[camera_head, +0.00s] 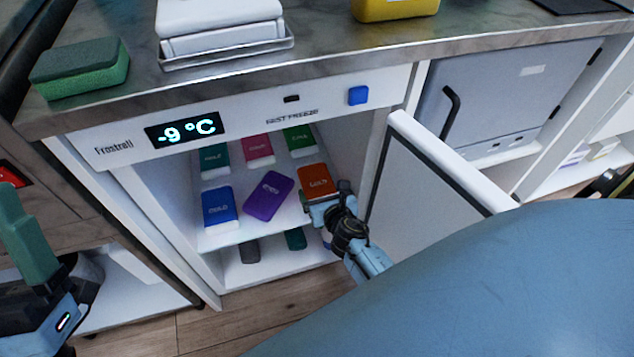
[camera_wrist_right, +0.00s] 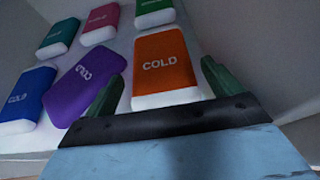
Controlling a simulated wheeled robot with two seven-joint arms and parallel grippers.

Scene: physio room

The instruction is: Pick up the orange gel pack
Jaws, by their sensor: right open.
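The orange gel pack (camera_head: 315,177) lies on the upper shelf inside the open freezer, at the front right of the packs. In the right wrist view the orange pack (camera_wrist_right: 166,62) shows its "COLD" label and white near edge. My right gripper (camera_head: 325,199) is at the shelf's front edge, at the near end of this pack. In the wrist view its green fingers (camera_wrist_right: 163,88) are apart, one on each side of the pack's near end. Whether they touch it is unclear. My left gripper (camera_head: 45,270) is at the far left, partly cut off, away from the freezer.
A purple pack (camera_head: 268,196) lies turned just left of the orange one. Blue (camera_head: 221,207), teal (camera_head: 214,159), pink (camera_head: 258,149) and green (camera_head: 299,140) packs share the shelf (camera_head: 232,236). The open freezer door (camera_head: 430,185) stands to the right of my right gripper.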

